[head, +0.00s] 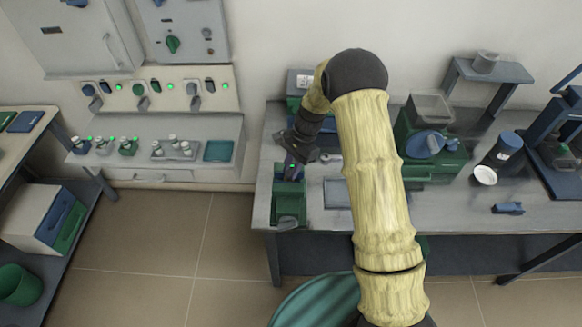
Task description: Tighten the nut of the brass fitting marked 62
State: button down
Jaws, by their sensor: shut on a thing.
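My gripper (292,160) is at the left end of the grey workbench, just above a green open box (289,213). It is shut on a slim dark blue piece (294,177) that reaches down into or against the back of the box. The piece is small and partly hidden, so I cannot tell what it is. I cannot make out a brass fitting, its nut or a mark 62. My yellow-sleeved arm hides the middle of the bench.
A flat blue-grey plate (337,193) lies right of the box. Further right are a green machine (432,160), a dark cylinder (502,150), a white cup (485,176) and a small blue block (508,208). A shelf (217,130) with bottles is on the left wall.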

jog(key=m+t, duration=0.1)
jog(key=m, duration=0.2)
jog(key=shift+s+d+m+y, duration=0.1)
jog(key=shift+d+m+y, duration=0.05)
jog(key=shift+m+y, duration=0.25)
jog(key=shift+s+m+t, duration=0.15)
jog(key=shift+m+t, duration=0.75)
jog(key=shift+m, duration=1.1)
jog(key=c, duration=1.2)
grip_release()
jog(key=shift+c, duration=0.2)
jog(key=b+v, duration=0.2)
jog(key=v, duration=1.5)
jog(key=shift+d, duration=0.45)
